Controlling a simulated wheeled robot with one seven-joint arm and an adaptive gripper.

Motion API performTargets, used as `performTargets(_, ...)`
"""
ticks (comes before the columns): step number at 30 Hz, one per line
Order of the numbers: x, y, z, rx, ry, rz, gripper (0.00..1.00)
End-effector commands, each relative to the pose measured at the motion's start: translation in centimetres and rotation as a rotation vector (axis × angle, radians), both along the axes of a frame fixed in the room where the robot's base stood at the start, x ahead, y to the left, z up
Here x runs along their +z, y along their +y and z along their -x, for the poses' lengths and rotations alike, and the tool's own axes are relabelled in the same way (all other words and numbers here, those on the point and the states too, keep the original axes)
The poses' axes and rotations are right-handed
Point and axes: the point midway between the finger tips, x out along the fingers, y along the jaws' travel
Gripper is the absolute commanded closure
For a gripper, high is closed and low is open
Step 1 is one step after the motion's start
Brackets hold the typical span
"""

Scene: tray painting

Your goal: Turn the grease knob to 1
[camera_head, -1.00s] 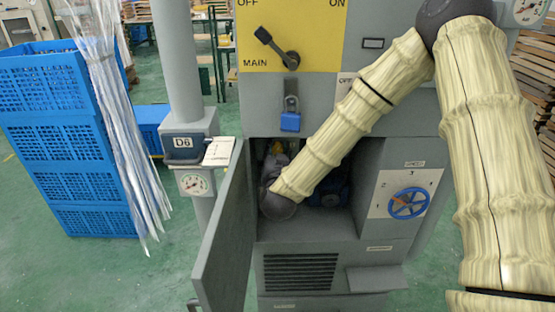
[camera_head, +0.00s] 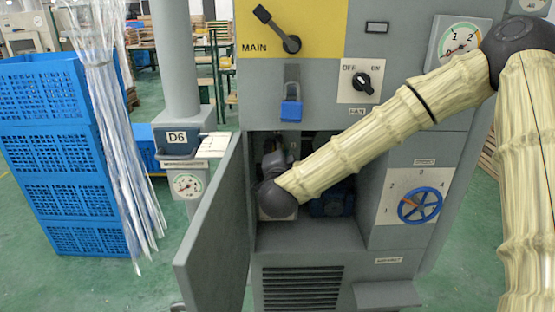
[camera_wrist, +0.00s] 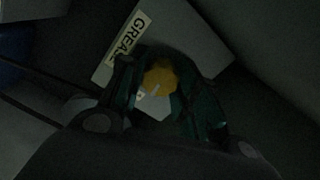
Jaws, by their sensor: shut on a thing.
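The grease knob (camera_wrist: 160,77) is yellow with a pale pointer mark, in the dark wrist view. A white label reading "GREAS" (camera_wrist: 123,45) is beside it, its end hidden. My gripper (camera_wrist: 165,95) is shut on the knob, its dark fingers on either side. The number the pointer is at cannot be read. In the head view my arm reaches into the open cabinet compartment (camera_head: 335,238), and the knob is hidden there behind my wrist.
The cabinet door (camera_head: 212,235) stands open at the left of the compartment. Blue crates (camera_head: 65,165) and plastic strips stand at the left.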

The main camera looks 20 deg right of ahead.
Motion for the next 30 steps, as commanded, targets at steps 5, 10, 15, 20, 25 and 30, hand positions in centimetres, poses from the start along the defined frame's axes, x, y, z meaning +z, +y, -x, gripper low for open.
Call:
performTargets(5,-0.33,-0.16,0.03,-0.004,-0.024,-0.086,0.91)
performTargets(10,-0.24,-0.16,0.02,-0.004,-0.038,-0.134,0.91)
performTargets(15,-0.16,-0.14,0.02,-0.003,-0.043,-0.155,0.91)
performTargets(20,-0.12,-0.13,0.02,-0.003,-0.043,-0.158,0.91)
performTargets(25,-0.13,-0.12,0.02,-0.003,-0.043,-0.157,0.91)
performTargets(30,-0.13,-0.09,0.02,-0.002,-0.043,-0.157,0.48)
